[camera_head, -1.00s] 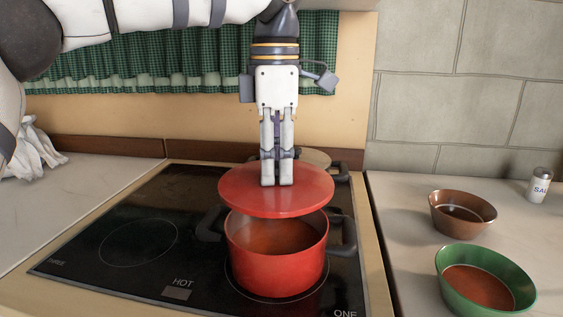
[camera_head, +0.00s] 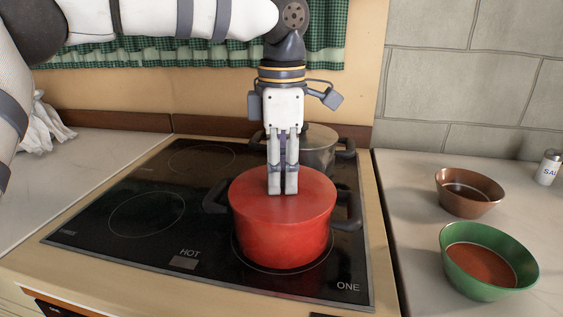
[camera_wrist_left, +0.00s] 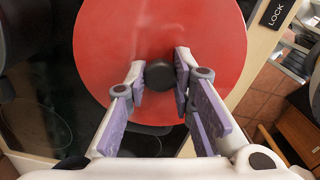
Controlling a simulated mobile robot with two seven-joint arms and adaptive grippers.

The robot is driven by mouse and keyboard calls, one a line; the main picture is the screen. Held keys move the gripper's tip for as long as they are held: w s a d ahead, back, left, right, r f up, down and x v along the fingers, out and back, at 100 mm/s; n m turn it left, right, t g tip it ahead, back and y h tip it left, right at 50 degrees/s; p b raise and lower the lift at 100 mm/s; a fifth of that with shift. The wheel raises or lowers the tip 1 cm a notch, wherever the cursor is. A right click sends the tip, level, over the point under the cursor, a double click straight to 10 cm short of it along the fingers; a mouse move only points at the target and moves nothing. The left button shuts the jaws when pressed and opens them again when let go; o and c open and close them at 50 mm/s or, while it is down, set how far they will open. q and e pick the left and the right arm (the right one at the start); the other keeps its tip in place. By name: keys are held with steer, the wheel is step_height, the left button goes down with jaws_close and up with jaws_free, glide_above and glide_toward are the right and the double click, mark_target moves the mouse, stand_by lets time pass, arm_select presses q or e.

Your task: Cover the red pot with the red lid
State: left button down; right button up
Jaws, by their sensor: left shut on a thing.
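The red pot (camera_head: 283,245) stands on the front right burner of the black hob, its dark handles at its sides. The red lid (camera_head: 312,200) lies level over the pot's mouth, edges lined up, and hides the inside. I see no gap between them. My left gripper (camera_head: 283,190) points straight down at the lid's middle, shut on the lid's knob. In the left wrist view, the lid (camera_wrist_left: 110,45) shows as a wide red disc, with its black knob (camera_wrist_left: 160,76) between my left gripper's fingertips (camera_wrist_left: 157,68). My right gripper is out of view.
A lidded pot (camera_head: 318,152) stands behind the red pot on the hob (camera_head: 120,235). On the right counter are a brown bowl (camera_head: 469,192), a green bowl (camera_head: 489,262) with red contents and a salt can (camera_head: 547,167). A white cloth (camera_head: 42,128) lies at the left.

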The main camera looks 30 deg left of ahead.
arm_select(q)
steer(key=c, duration=1.3)
jaws_free()
step_height(320, 180, up, 12)
